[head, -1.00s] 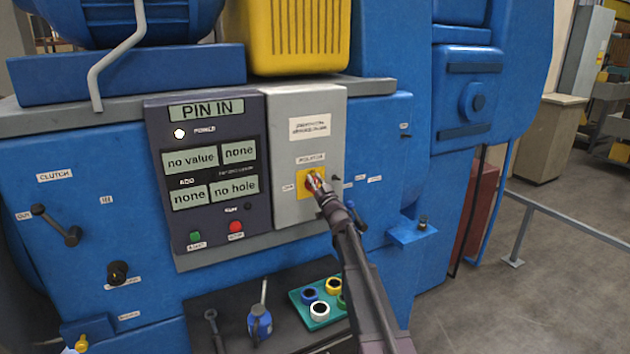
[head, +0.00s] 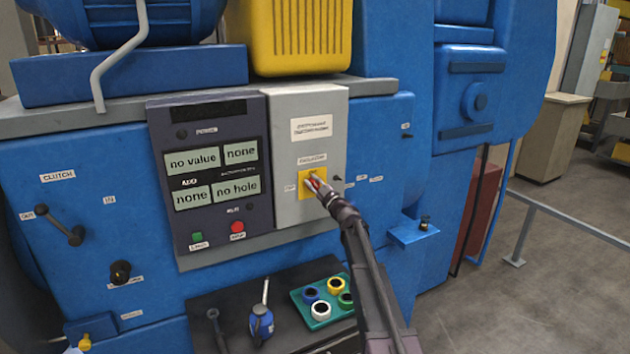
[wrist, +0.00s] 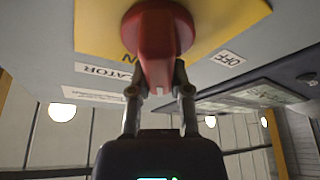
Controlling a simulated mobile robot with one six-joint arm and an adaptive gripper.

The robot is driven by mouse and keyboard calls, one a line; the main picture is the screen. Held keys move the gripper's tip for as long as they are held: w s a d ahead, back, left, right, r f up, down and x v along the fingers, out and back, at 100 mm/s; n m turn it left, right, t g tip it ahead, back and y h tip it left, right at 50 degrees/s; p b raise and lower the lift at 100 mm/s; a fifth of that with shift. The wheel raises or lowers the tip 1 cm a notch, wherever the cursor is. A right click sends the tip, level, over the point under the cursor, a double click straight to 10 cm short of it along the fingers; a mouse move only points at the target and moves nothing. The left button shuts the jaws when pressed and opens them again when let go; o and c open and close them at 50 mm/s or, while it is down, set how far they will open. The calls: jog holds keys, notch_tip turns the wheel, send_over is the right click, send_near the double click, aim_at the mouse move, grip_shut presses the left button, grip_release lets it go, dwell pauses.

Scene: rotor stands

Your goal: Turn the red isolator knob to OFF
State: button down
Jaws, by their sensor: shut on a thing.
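The red isolator knob (wrist: 158,40) sits on a yellow plate (wrist: 100,25) on the grey isolator box (head: 290,130). In the wrist view its bar points down the picture, seemingly between the ISOLATOR-label side and the OFF side. The OFF label (wrist: 229,58) is to its right there; a letter N shows on the plate, partly hidden by the knob. My gripper (wrist: 160,92) is shut on the knob's bar, one finger on each side. In the head view my gripper (head: 322,188) covers most of the knob.
The dark display panel (head: 211,170) stands left of the box; its top display and lamp are dark, while the lower fields are lit. A small blue ledge (head: 412,233) juts out at right.

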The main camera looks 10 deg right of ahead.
jog(key=n+g, duration=0.1)
jog(key=n, duration=0.1)
jog(key=n+g+p, duration=0.1)
jog(key=n, duration=0.2)
jog(key=a+n+g+y+p, duration=0.1)
jog(key=n, duration=0.2)
jog(key=shift+s+f, duration=0.15)
jog(key=shift+f, duration=0.25)
jog(key=n+g, duration=0.1)
jog(key=n, duration=0.1)
jog(key=f+n+g+p, duration=0.1)
jog(key=n, duration=0.2)
jog(key=shift+a+f, duration=0.1)
jog(key=shift+f, duration=0.1)
jog(key=shift+h, duration=0.3)
jog(key=c, duration=0.6)
grip_release()
jog(key=shift+o, duration=0.2)
jog(key=shift+p, duration=0.3)
jog(key=shift+s, duration=0.15)
jog(key=v, duration=1.2)
jog(key=shift+f+t, duration=0.1)
jog(key=shift+t, duration=0.2)
